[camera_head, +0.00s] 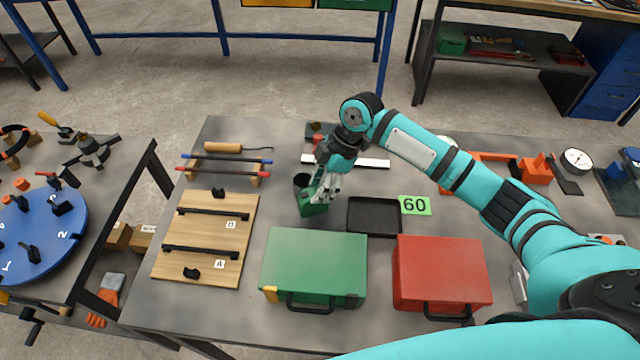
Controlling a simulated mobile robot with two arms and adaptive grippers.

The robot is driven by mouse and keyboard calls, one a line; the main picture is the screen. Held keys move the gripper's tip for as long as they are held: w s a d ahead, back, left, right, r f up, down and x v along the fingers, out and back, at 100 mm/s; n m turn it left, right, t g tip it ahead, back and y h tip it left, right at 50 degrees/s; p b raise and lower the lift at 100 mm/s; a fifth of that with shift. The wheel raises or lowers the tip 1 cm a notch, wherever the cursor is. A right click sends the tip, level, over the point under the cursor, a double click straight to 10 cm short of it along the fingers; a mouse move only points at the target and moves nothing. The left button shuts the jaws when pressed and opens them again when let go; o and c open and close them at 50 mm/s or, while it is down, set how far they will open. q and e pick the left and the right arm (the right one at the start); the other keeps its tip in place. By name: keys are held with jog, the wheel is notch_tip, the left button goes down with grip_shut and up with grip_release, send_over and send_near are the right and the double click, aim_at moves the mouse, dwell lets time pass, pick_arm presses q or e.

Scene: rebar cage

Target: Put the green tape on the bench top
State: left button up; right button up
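A small green item (313,209) with a dark part at its upper left sits on or just above the grey bench top (225,325), behind the green case. It may be the green tape, but it is too small and covered to be sure. My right gripper (322,190) reaches down onto it from above, fingers at its upper right side. The fingers hide part of the item, and I cannot tell whether they are closed on it. My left gripper is out of view.
A green case (315,262) and a red case (440,270) stand at the front. A black tray (374,215) and a green "60" card (415,205) lie right of the gripper. A wooden board (205,240) lies left. Bare bench shows between the board and the gripper.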

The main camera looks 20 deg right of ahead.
jog(key=o, duration=0.4)
jog(key=b+v, duration=0.2)
jog(key=v, duration=1)
